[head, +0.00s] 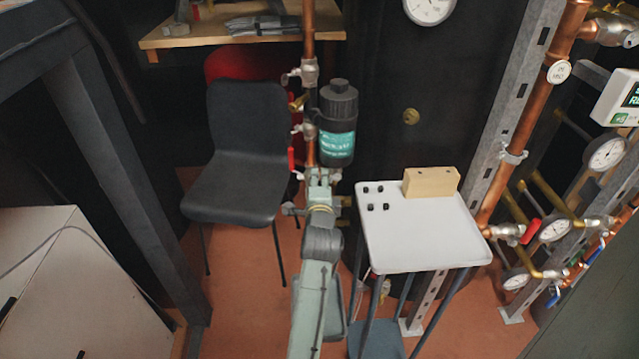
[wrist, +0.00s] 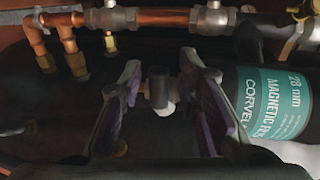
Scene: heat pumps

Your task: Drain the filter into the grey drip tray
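The filter (head: 338,128) is a black canister with a teal label, upright on the copper pipe in the head view. In the wrist view the filter (wrist: 272,105) lies sideways at the right, its label reading "28 mm MAGNETIC". My gripper (head: 320,176) is just below the filter. In the wrist view my gripper (wrist: 160,80) is open, its purple-padded fingers either side of a small dark knob with a pale tip (wrist: 158,88). Gaps show beside the knob; contact cannot be told. A grey tray-like shape (head: 336,318), perhaps the drip tray, is low behind my arm and partly hidden.
A black chair (head: 240,150) stands left of my arm. A white-topped cart (head: 420,235) stands to the right with a wooden block (head: 431,182) and small black pieces. Copper pipe (wrist: 165,18) with valves crosses the wrist view's top. Gauges and pipes line the right side.

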